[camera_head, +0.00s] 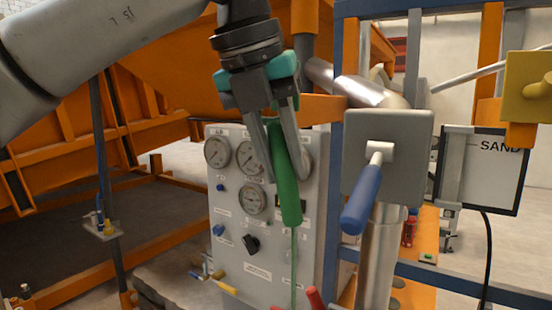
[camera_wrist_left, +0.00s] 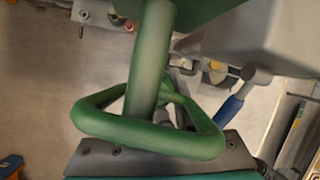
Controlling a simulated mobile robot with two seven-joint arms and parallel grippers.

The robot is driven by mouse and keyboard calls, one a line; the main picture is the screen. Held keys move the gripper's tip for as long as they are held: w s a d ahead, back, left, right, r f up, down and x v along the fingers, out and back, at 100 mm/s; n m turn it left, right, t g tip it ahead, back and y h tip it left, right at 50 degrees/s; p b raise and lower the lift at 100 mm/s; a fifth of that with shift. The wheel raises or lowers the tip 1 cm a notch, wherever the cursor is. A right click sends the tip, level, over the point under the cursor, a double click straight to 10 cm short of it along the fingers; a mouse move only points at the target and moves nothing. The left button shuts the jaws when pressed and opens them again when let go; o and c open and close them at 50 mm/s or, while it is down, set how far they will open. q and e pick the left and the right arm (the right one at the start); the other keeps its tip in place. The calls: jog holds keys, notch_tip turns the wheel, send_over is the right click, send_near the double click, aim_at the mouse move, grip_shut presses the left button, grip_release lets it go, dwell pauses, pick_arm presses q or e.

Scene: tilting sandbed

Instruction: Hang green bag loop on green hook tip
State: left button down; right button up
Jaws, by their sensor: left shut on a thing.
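My left gripper (camera_head: 286,178) points downward in front of the gauge panel, shut on a green piece (camera_head: 285,185) that I take for the bag's loop part. This piece is long and slightly tilted, with a thin green line hanging straight down from its lower end. In the left wrist view, a rounded triangular green loop (camera_wrist_left: 150,135) lies close to the grey finger, with a thick green bar (camera_wrist_left: 150,50) running up from it. I cannot tell whether bar and loop are one piece. The bag's body and a separate green hook tip cannot be made out. My right gripper is out of view.
A gauge panel (camera_head: 230,240) stands behind the gripper. To its right, a grey box (camera_head: 405,150) with a blue-handled lever (camera_head: 361,205) sits close by, before a metal pipe (camera_head: 375,265). A SAND sign (camera_head: 497,165) and yellow block (camera_head: 527,85) are farther right.

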aim_at(277, 118)
pick_arm(q)
jog(key=c, duration=0.6)
grip_release()
jog(key=shift+w+f, duration=0.2)
jog(key=shift+w, duration=0.05)
jog(key=shift+o, duration=0.2)
jog(key=v, duration=0.4)
jog(key=w+v, duration=0.1)
jog(key=v, duration=0.1)
jog(key=shift+s+d+r, duration=0.15)
jog(key=shift+d+r, duration=0.1)
jog(key=shift+r, duration=0.35)
jog(key=s+v, duration=0.1)
jog(key=v, duration=0.8)
jog(key=shift+s+a+f, duration=0.2)
jog(key=shift+a+f, duration=0.1)
jog(key=shift+a, duration=0.05)
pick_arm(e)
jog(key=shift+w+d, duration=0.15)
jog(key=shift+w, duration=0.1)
